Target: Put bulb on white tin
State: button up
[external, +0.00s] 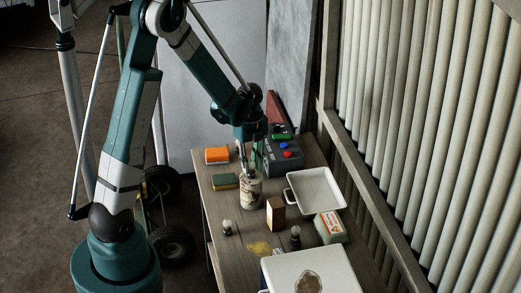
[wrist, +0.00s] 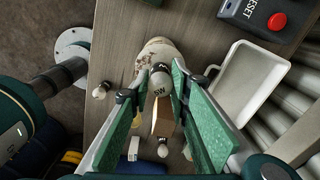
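A white bulb marked "5W" (wrist: 158,101) sits between the fingertips of my gripper (wrist: 159,78) in the wrist view. It looks larger than the other bulbs, so it appears lifted, and the fingers appear shut on it. A whitish tin with brown stains (external: 250,191) stands upright on the table. My gripper (external: 247,166) is just above the tin in the external view. The tin (wrist: 157,49) also shows beyond the fingertips in the wrist view. Whether the bulb touches the tin is hard to tell.
Two other bulbs stand near, one at left (external: 227,228) and one at right (external: 295,240). A wooden block (external: 275,214) is close to the tin. A white tray (external: 317,190), a box (external: 330,227), sponges (external: 217,155) and a control box (external: 283,152) stand around.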

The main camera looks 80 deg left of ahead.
aim_at(251, 162)
jog(key=o, duration=0.4)
jog(key=shift+c, duration=0.2)
jog(key=shift+r, duration=0.15)
notch_tip(251, 162, up, 12)
dwell(0.7)
dwell(0.6)
